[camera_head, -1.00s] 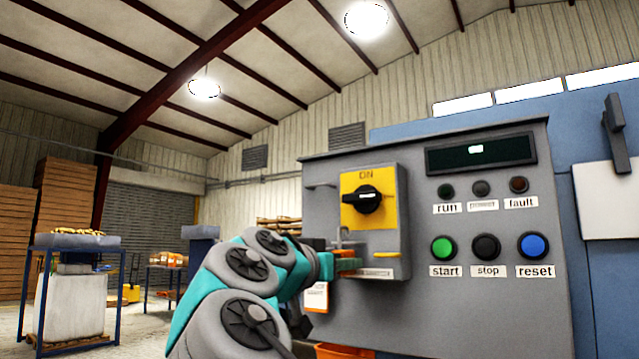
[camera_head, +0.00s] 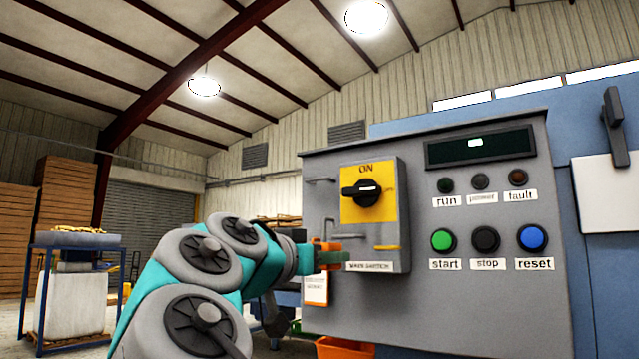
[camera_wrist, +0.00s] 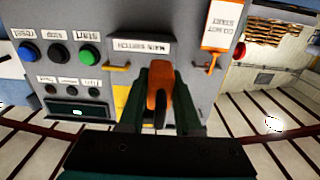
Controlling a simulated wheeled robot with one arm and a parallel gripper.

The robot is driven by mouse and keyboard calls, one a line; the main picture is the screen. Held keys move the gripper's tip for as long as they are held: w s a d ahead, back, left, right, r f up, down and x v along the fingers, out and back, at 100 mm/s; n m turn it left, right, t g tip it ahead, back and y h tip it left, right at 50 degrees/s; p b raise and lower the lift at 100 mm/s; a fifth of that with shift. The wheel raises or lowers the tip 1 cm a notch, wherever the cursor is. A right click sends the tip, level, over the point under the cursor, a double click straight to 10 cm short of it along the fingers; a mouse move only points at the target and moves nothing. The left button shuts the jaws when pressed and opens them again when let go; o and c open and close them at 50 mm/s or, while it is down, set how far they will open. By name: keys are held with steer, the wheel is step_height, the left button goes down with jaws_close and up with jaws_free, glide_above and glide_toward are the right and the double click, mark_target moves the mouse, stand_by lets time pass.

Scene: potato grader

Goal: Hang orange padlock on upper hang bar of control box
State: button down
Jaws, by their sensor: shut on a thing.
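The grey control box (camera_head: 480,320) fills the right half of the head view, with a black rotary switch (camera_head: 366,193) on a yellow plate marked ON. A thin grey bar (camera_head: 320,181) juts from the upper left of the switch panel, which I take as the upper hang bar. My gripper (camera_head: 334,259) is at the panel's lower left, below that bar and apart from it. It is shut on the orange padlock (camera_wrist: 158,90), which sits between the dark green fingers in the wrist view. The fingers hide part of the padlock. Whether its shackle touches anything is unclear.
A yellow bar (camera_head: 387,248) juts out below the switch. A white tag (camera_head: 316,290) with an orange top hangs left of the panel, close to my gripper; it also shows in the wrist view (camera_wrist: 222,25). An orange bin (camera_head: 345,348) is below. Buttons and lamps are at right.

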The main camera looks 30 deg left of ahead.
steer(key=shift+s+a, duration=0.15)
steer(key=shift+s, duration=1.9)
